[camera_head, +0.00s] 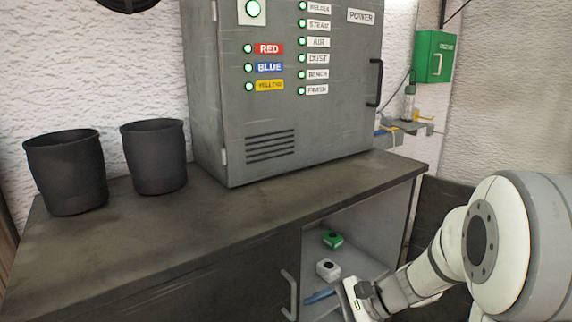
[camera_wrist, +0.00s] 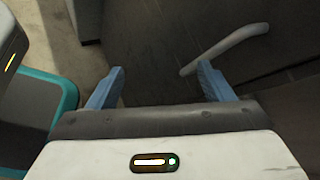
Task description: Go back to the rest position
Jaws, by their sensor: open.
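My gripper (camera_wrist: 161,84) is open in the wrist view, its two blue fingers apart with nothing between them. A pale bar handle (camera_wrist: 228,50) on a dark panel shows just beyond the right finger; I cannot tell whether they touch. In the head view my gripper (camera_head: 320,297) is low, in front of the open cabinet bay (camera_head: 350,232), close to the handle (camera_head: 289,295) of the dark cabinet door (camera_head: 235,290). My white arm reaches in from the lower right.
A white block (camera_head: 328,269) and a green block (camera_head: 333,240) sit in the bay. On the worktop (camera_head: 215,212) stand two dark bins (camera_head: 66,172) (camera_head: 155,158) and a grey control box (camera_head: 300,115). A small shelf (camera_head: 405,128) and green first-aid-like box (camera_head: 434,56) are at right.

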